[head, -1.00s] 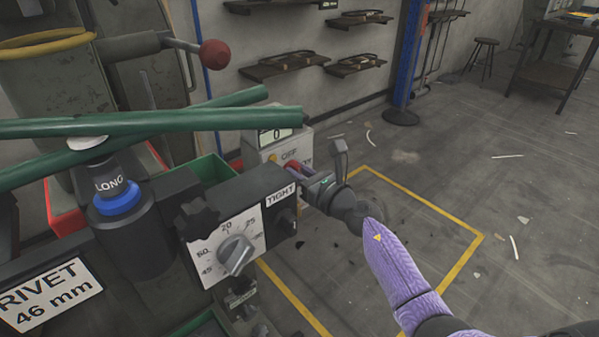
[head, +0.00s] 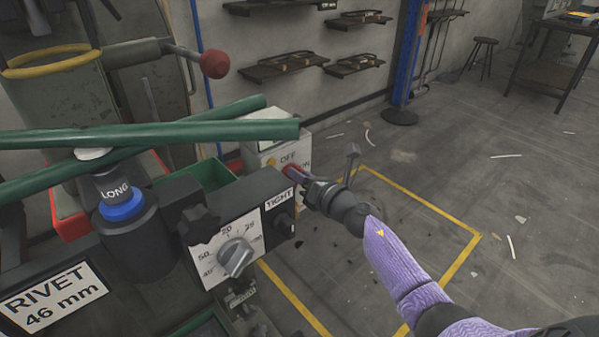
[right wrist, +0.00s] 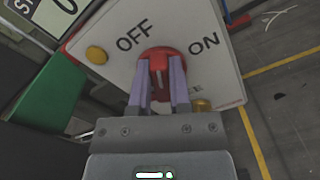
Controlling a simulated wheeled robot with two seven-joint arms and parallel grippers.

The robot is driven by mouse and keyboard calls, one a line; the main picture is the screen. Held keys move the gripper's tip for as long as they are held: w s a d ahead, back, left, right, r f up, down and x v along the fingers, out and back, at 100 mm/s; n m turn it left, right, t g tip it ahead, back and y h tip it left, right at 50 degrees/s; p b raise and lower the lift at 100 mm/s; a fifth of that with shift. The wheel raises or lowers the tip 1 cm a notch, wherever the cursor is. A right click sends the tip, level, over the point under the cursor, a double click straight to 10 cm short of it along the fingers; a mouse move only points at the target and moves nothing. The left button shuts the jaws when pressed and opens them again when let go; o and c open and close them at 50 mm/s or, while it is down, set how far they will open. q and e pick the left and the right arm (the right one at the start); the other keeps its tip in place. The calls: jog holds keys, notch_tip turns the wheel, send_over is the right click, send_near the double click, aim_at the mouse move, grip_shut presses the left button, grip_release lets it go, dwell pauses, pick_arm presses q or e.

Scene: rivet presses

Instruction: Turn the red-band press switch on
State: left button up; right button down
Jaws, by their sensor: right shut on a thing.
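The red switch knob (right wrist: 160,62) is on a pale switch box (right wrist: 120,22) marked OFF and ON. It shows between my right gripper's two fingers (right wrist: 160,85), which are shut on its sides. In the right wrist view, OFF is at the knob's upper left and ON at its upper right. In the head view my right gripper (head: 298,177) reaches the box (head: 265,153) from the right and hides most of the knob. I cannot tell the knob's exact setting. My left gripper is out of view.
A dial panel (head: 214,256) and black TIGHT block (head: 279,203) stand just in front of the box. Two green bars (head: 200,135) cross above at the left. A red-ball lever (head: 214,63) is behind. Yellow-lined floor (head: 440,215) at the right is open.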

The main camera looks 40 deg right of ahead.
pick_arm(q)
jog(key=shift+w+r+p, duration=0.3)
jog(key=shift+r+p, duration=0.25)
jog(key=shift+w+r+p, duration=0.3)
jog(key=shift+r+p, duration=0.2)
jog(key=shift+p, duration=0.05)
pick_arm(e)
jog(key=shift+d+f+m, duration=0.1)
jog(key=shift+f+m, duration=0.1)
jog(key=shift+m, duration=1.9)
jog(key=shift+d+f+m, duration=0.15)
jog(key=shift+f+m, duration=0.05)
jog(key=shift+m, duration=1.9)
jog(key=shift+d+f+m, duration=0.1)
jog(key=shift+f+m, duration=0.1)
jog(key=shift+m, duration=1.9)
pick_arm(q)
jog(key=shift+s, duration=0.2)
pick_arm(e)
jog(key=c, duration=0.6)
grip_release()
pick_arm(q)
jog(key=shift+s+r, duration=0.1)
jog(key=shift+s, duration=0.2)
pick_arm(e)
jog(key=shift+o, duration=0.2)
